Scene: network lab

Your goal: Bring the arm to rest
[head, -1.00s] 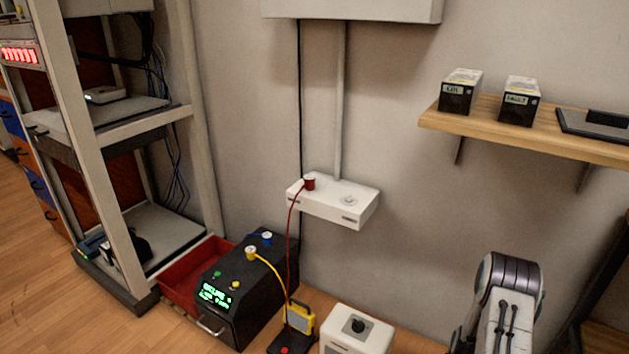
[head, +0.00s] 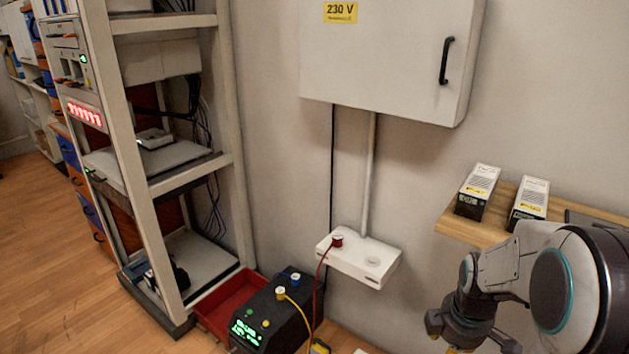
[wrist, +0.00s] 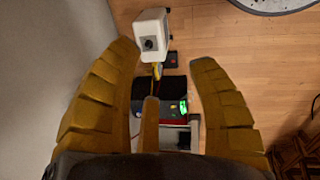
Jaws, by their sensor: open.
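My arm (head: 580,285) shows at the lower right of the head view, bent over and reaching left in front of the wall shelf. My gripper (head: 468,338) hangs at its end, pointing down, with its fingertips cut off by the bottom edge. In the wrist view my gripper (wrist: 165,54) has its yellow fingers spread apart with nothing between them. Beyond the fingers, well below, lie the floor, a white box with a dark knob (wrist: 151,36) and the black device with a green display (wrist: 173,108).
A wall shelf (head: 455,228) with two small boxes is close by my arm. A white cabinet (head: 390,60) hangs above a white socket box (head: 355,262) with a red plug. The black device (head: 270,318), a red tray (head: 232,297) and an equipment rack (head: 140,165) stand left.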

